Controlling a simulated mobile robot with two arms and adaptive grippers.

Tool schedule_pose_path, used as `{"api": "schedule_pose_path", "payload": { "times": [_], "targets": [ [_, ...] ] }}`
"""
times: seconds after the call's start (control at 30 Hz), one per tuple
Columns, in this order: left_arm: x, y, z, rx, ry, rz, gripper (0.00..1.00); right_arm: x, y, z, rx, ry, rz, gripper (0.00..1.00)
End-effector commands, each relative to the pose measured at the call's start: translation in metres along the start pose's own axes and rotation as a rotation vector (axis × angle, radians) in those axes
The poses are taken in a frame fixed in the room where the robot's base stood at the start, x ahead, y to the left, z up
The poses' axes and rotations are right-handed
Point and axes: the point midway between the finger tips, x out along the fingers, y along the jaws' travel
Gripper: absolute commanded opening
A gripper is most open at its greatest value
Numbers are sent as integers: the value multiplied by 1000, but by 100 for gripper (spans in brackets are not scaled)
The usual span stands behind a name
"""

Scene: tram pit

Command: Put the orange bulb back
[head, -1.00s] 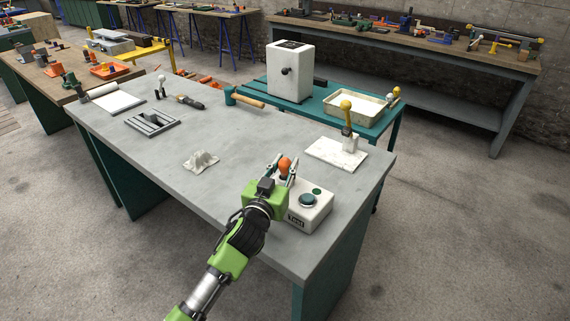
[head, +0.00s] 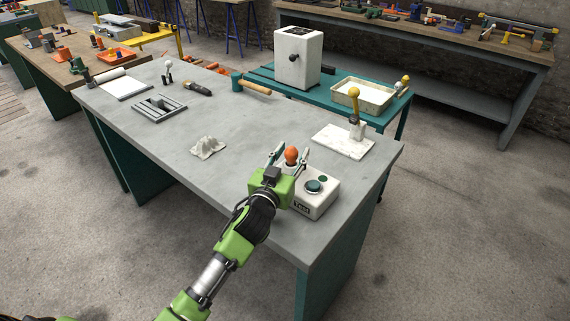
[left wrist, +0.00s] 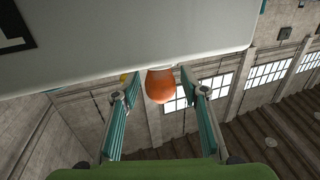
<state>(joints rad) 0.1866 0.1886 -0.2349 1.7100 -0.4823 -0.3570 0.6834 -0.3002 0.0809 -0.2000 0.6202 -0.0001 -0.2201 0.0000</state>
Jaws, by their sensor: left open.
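The orange bulb (head: 291,154) stands upright on top of the white test box (head: 315,204), at the side away from its green button. My left gripper (head: 289,158) is open, with one finger on each side of the bulb. In the left wrist view the orange bulb (left wrist: 160,86) sticks out from the white box face (left wrist: 130,40) between the two teal fingers of the left gripper (left wrist: 160,92). Gaps show between the bulb and both fingers. The bulb's base is hidden in the head view. My right gripper is not in view.
A marble-like plate (head: 343,142) with a yellow-topped lever stands behind the box. A crumpled grey cloth-like piece (head: 208,147), a slotted block (head: 159,108) and a mallet (head: 250,84) lie farther off. The teal side table holds a cream tray (head: 362,96).

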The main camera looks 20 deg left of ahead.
Motion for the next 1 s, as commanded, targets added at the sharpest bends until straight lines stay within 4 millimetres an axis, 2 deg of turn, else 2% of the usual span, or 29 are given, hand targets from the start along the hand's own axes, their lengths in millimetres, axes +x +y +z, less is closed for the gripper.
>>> {"api": "schedule_pose_path", "payload": {
  "times": [0.17,0.37,0.6,0.7,0.83,1.0],
  "targets": [
    [-18,0,2,0,0,0,40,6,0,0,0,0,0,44],
    [-54,-1,2,-1,1,0,40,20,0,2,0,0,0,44],
    [-103,-1,1,-1,0,-1,40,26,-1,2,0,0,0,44],
    [-119,-1,1,0,-1,-1,40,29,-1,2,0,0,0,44],
    [-132,-1,0,-1,0,-1,40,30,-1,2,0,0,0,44],
    [-138,-1,-1,0,1,-1,40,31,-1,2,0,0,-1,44]
  ]
}}
